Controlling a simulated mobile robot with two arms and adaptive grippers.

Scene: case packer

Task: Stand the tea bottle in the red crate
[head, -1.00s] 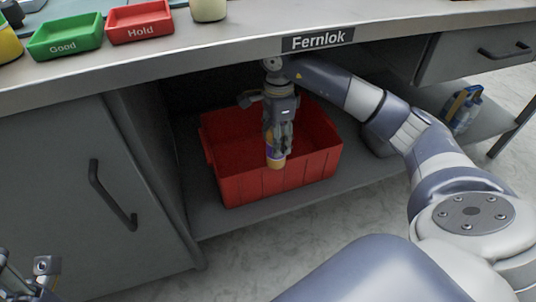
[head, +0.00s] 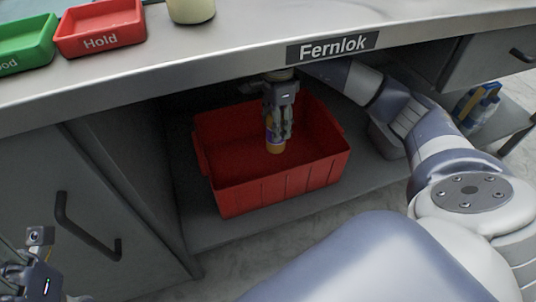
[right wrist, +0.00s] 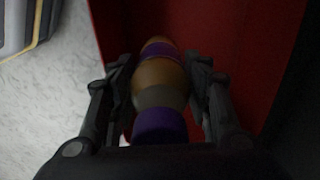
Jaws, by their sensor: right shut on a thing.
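The red crate (head: 283,187) stands on the shelf under the workbench. The tea bottle (head: 274,140), amber with purple bands, is in my right gripper (head: 277,124), which points down over the inside of the crate. The right wrist view shows the bottle (right wrist: 160,84) between both fingers of the right gripper (right wrist: 160,90), with the red crate (right wrist: 255,45) behind it. The bottle hangs roughly upright; I cannot tell whether its lower end touches the crate floor. My left gripper (head: 30,262) shows only partly at the lower left edge, and its fingers are not clear.
The bench edge with the Fernlok sign (head: 333,47) hangs over the crate. A cabinet door with a handle (head: 85,228) is at left. A red Hold tray (head: 100,28) and a green tray (head: 24,42) sit on top.

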